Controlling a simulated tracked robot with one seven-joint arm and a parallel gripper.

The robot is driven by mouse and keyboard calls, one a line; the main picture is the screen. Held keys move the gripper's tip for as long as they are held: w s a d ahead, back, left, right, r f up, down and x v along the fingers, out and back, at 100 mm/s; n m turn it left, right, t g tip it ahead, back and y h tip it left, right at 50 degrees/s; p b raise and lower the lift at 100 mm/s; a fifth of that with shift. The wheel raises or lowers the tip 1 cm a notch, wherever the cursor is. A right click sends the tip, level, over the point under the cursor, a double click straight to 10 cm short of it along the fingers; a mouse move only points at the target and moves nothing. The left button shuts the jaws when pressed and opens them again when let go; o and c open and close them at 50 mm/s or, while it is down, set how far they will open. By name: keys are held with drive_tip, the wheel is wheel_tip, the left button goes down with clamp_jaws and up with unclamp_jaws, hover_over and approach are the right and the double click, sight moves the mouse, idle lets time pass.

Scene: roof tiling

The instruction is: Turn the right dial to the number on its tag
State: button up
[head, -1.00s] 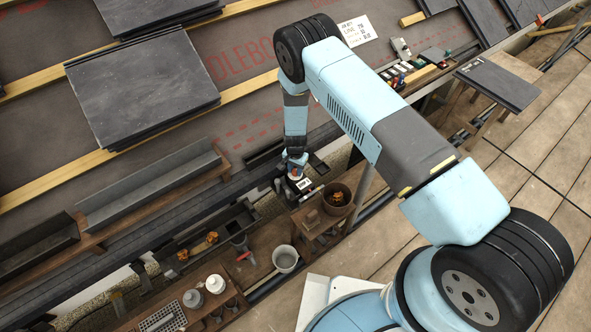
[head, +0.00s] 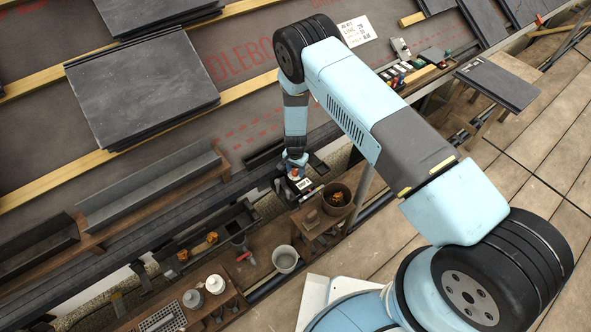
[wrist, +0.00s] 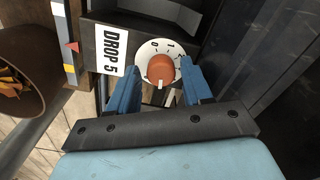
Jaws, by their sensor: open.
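In the wrist view the dial has a white face with black marks and an orange knob (wrist: 160,69). A 0 and a 1 show at the top of the face; the lower marks are hard to read. A pale mark shows at the knob's near edge. The white tag (wrist: 110,50) left of the dial reads "DROP 5". My gripper (wrist: 159,77) is open, its two blue fingers on either side of the dial. I cannot tell whether they touch the knob. In the head view my gripper (head: 295,172) is at the gutter edge, hiding most of the dial.
A brown bucket (head: 336,198) with orange leaves stands right of my gripper, and a grey pail (head: 285,259) stands below. A slate stack (head: 145,85) lies on the roof at upper left. A written card (head: 357,31) lies near my arm's elbow.

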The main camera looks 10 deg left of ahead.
drive_tip(key=shift+a, duration=0.15)
drive_tip(key=n, duration=0.7)
drive_tip(key=shift+n, duration=0.4)
drive_tip(key=n, duration=0.8)
wheel_tip(320, 180, up, 14)
wheel_tip(320, 180, up, 18)
drive_tip(key=m, duration=0.2)
hover_over(295, 171)
drive_tip(key=w+d, duration=0.5)
drive_tip(key=d, duration=0.1)
drive_tip(key=shift+w+r+t+y, duration=0.1)
drive_tip(key=shift+w+t+y, duration=0.05)
drive_tip(key=shift+t+y, duration=0.2)
